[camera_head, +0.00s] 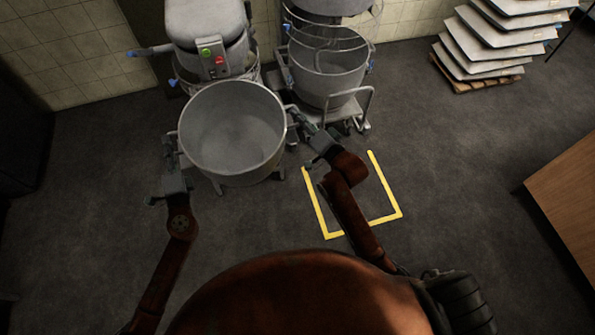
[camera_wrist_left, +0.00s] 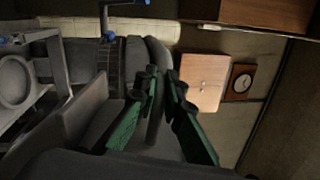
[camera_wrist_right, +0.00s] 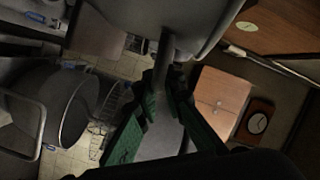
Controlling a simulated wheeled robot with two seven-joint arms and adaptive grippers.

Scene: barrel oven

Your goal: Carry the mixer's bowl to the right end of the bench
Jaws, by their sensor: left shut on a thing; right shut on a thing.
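The grey metal bowl (camera_head: 232,130) is upright and looks empty, in front of the mixer (camera_head: 208,38) with its green and red buttons. My left gripper (camera_head: 174,148) is shut on the handle at the bowl's left side. My right gripper (camera_head: 296,116) is shut on the handle at its right side. In the left wrist view the green fingers (camera_wrist_left: 165,85) close around a grey handle. In the right wrist view the fingers (camera_wrist_right: 170,85) clasp the other handle, below the bowl's wall (camera_wrist_right: 185,15). How high the bowl hangs is hard to tell. A wooden top (camera_head: 570,195) shows at the right edge.
A second mixer with its own bowl (camera_head: 328,80) and wheeled frame stands close behind my right gripper. A yellow outline (camera_head: 396,215) marks the floor to the right. A stack of trays (camera_head: 480,55) stands at the back right. Open floor lies between the outline and the wooden top.

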